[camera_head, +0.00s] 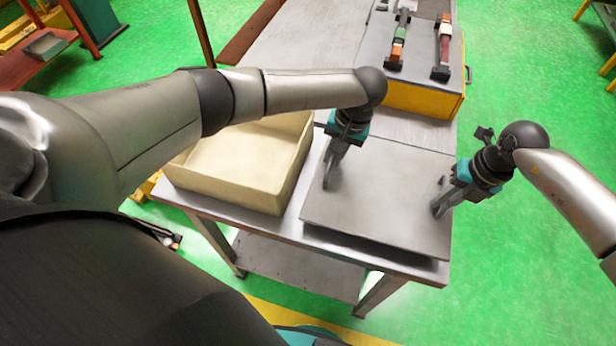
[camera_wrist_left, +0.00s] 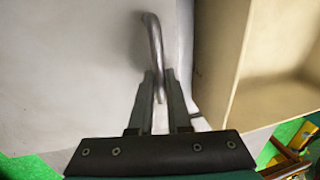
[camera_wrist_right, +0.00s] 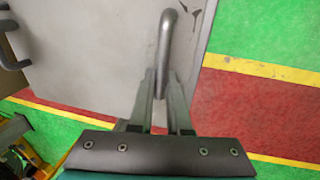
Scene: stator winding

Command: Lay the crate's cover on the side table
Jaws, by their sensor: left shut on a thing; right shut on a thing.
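The cover (camera_head: 378,212) is a flat grey panel, roughly level over the right part of the metal table (camera_head: 290,228). A dark band shows under its front edge; I cannot tell whether it touches the table. My left gripper (camera_head: 329,182) is shut on the bar handle (camera_wrist_left: 152,38) at the cover's left side. My right gripper (camera_head: 439,209) is shut on the handle (camera_wrist_right: 167,35) at its right side. The crate (camera_head: 240,165), beige and open-topped, stands just left of the cover, and looks empty. My left arm hides part of its back.
Behind the cover is a yellow unit (camera_head: 422,100) with a grey top bearing two tool-like items (camera_head: 399,40). Open green floor (camera_head: 540,270) lies to the right. A red bench (camera_head: 30,65) stands at the far left.

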